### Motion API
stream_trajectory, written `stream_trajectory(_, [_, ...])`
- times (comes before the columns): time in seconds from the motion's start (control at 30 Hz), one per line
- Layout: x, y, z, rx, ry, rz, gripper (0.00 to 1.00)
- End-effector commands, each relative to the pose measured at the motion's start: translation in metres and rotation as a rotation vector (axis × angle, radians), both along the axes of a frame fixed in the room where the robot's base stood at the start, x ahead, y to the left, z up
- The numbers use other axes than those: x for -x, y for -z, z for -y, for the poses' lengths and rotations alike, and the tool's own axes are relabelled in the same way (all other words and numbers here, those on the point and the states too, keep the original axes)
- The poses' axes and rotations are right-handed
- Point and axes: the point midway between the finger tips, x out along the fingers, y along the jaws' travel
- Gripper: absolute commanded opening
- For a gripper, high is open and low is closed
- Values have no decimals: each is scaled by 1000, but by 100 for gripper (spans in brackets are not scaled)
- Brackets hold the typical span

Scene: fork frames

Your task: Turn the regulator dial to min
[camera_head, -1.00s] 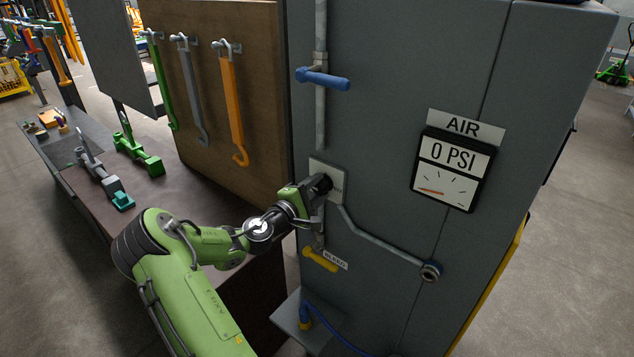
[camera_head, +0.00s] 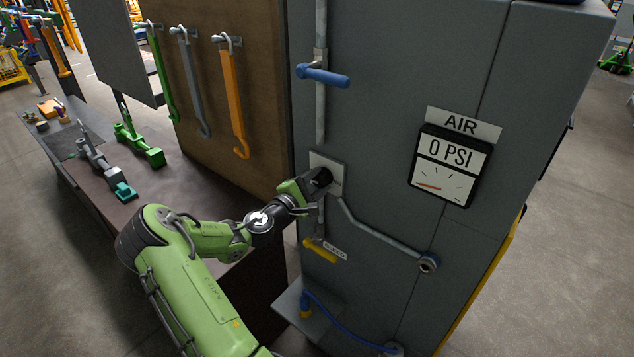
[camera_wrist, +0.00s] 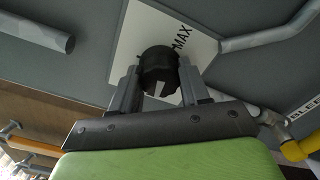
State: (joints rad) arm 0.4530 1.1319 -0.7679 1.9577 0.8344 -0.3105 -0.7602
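The regulator dial is a black round knob with a white pointer mark (camera_wrist: 158,72). It sits on a pale square plate (camera_head: 334,166) on the grey cabinet. In the wrist view a MAX label shows on the plate, up and right of the knob; no MIN label is visible. The pointer mark faces toward my gripper's body in that view. My gripper (camera_wrist: 160,80) has one finger on each side of the knob, and the fingertips appear to press its edges. In the head view my gripper (camera_head: 321,184) covers most of the knob.
A gauge reading 0 PSI (camera_head: 449,166) hangs to the right under an AIR sign. A blue valve handle (camera_head: 323,76) is above the plate and a yellow bleed handle (camera_head: 320,251) below. A grey pipe (camera_head: 385,236) runs down right. A workbench with tools stands left.

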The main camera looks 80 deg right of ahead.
Motion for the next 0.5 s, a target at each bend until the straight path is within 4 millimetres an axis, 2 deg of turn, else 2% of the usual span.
stream_trajectory(0.03, [0,1,0,-3,1,1,52])
stream_trajectory(0.17, [0,1,0,-2,0,1,70])
stream_trajectory(0.4, [0,0,0,0,1,1,70])
stream_trajectory(0.5, [-3,1,-6,-2,-1,2,70])
